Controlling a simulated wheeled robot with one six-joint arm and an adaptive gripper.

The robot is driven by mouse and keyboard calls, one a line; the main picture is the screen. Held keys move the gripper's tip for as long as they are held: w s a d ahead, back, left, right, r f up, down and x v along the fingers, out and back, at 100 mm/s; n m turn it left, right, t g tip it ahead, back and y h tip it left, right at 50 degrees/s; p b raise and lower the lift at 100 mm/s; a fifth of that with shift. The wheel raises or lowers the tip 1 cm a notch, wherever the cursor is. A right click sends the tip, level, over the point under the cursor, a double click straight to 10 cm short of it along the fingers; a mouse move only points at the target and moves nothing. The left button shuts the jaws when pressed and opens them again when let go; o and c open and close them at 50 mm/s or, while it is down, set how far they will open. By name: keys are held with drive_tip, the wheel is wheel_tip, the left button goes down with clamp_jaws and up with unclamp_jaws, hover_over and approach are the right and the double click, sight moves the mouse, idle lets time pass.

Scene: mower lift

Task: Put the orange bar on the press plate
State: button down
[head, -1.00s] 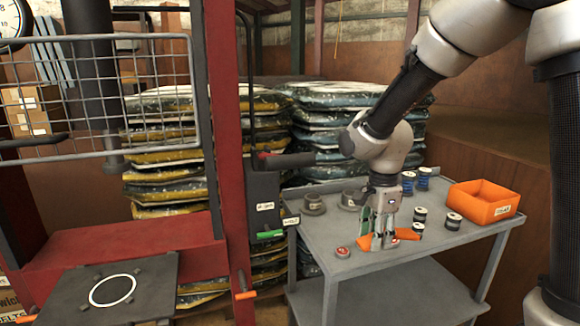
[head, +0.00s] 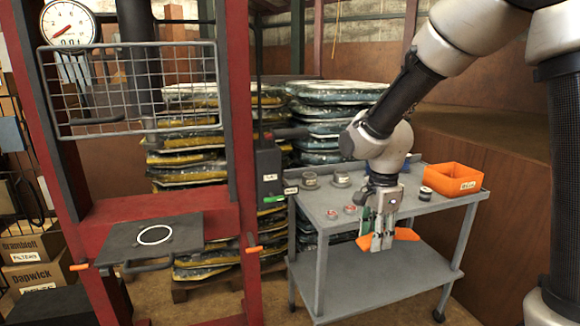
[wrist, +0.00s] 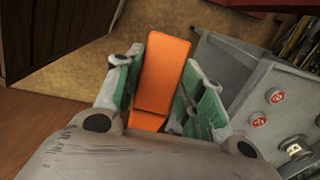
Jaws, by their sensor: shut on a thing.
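My gripper (head: 378,240) is shut on the orange bar (head: 405,234), which sticks out on both sides of the fingers. In the wrist view the bar (wrist: 163,75) lies between the green-lined fingers (wrist: 160,92), with bare floor behind it. The gripper and bar hang in front of the cart's near edge, clear of its top. The press plate (head: 190,240) is a dark flat plate with a white ring, at the left in the head view. It is bare and well to the left of my gripper.
The grey cart (head: 330,225) carries several small cans and discs and an orange bin (head: 455,182). The red press frame (head: 240,150) has an upright between plate and cart. A wire guard (head: 135,85) hangs above the plate. Orange-tipped handles flank the plate.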

drive_tip(key=shift+s, duration=0.35)
drive_tip(key=n, duration=0.1)
drive_tip(key=w+n, duration=0.1)
drive_tip(key=shift+a+n, duration=0.15)
drive_tip(key=shift+n, duration=0.25)
drive_tip(key=n, duration=0.1)
drive_tip(key=w+n, duration=0.1)
drive_tip(key=n, duration=0.1)
drive_tip(key=shift+w+a+r, duration=0.2)
drive_tip(key=shift+a, duration=0.1)
drive_tip(key=w+d+f+n, duration=0.3)
drive_tip(key=d+f+n, duration=0.1)
drive_tip(key=f, duration=0.3)
drive_tip(key=w+d+f+n, duration=0.3)
drive_tip(key=d+f+n, duration=0.2)
drive_tip(key=d+f, duration=0.1)
drive_tip(key=shift+w+f, duration=0.35)
drive_tip(key=shift+f, duration=0.25)
